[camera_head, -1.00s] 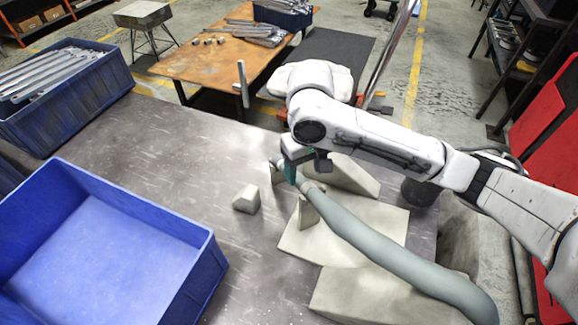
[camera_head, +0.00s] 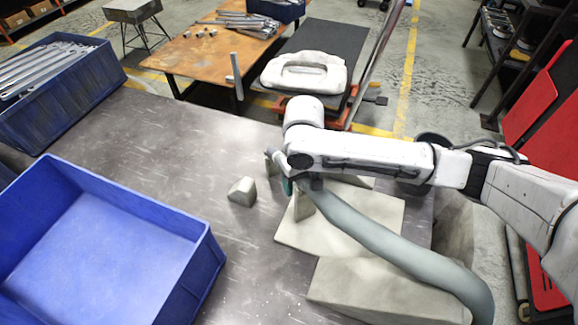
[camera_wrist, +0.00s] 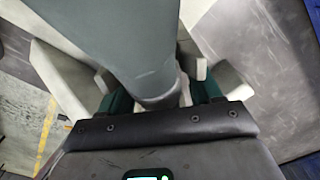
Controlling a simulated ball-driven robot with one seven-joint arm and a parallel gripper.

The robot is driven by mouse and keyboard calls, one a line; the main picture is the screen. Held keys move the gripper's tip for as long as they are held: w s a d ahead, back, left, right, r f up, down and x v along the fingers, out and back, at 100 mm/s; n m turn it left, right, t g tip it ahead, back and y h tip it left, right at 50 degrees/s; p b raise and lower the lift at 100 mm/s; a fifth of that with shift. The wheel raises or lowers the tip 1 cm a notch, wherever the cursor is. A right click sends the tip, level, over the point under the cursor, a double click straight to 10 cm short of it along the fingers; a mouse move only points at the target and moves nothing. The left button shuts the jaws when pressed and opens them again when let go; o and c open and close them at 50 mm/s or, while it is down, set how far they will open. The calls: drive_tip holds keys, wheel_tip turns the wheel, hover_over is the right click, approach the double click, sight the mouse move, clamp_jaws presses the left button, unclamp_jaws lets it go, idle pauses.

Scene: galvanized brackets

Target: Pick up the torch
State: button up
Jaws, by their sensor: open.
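The torch (camera_head: 372,232) is a thick grey-green tube that runs from the lower right of the head view up to the pale bracket pieces, with a narrower front end. My gripper (camera_head: 287,186) is low at its front end, largely hidden behind my arm. In the wrist view the torch (camera_wrist: 120,40) comes down from the top to a paler collar. My gripper (camera_wrist: 161,97) is open there, with one teal finger on each side of the torch. I cannot tell whether either finger touches it.
Pale bracket plates (camera_head: 290,236) lie under and beside the torch on the grey table (camera_head: 180,135). A small pale block (camera_head: 242,191) stands left of the gripper. A blue bin (camera_head: 206,252) is at lower left. A bin of metal bars (camera_head: 85,95) is behind it.

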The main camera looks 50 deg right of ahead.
drive_tip(key=c, duration=1)
drive_tip(key=shift+r, duration=0.15)
